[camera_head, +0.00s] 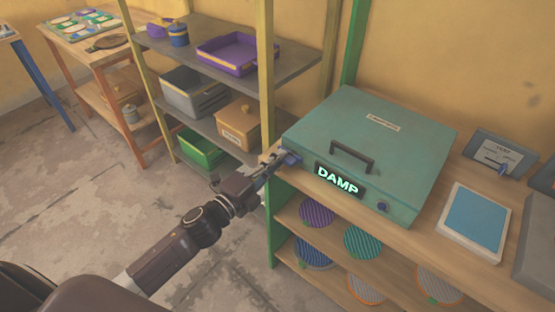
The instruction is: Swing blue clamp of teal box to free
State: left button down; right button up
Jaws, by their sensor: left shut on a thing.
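The teal box (372,135) sits on a wooden bench with its lid down. It has a dark handle on the lid and a lit "DAMP" sign (338,181) on its front. A small blue clamp (291,158) is at the box's left front corner. My left gripper (279,162) reaches in from the left and is shut on the blue clamp, its fingers partly hiding it. My right gripper is not in view.
Striped round plates (317,212) lie on the shelf under the bench. A white-framed blue panel (474,224) and a grey device (499,154) are right of the box. A shelf rack with a purple tray (238,51) stands behind left. The floor at left is clear.

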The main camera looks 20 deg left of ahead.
pick_arm(q)
jog(key=c, duration=2)
grip_release()
jog(key=shift+v, duration=6.05)
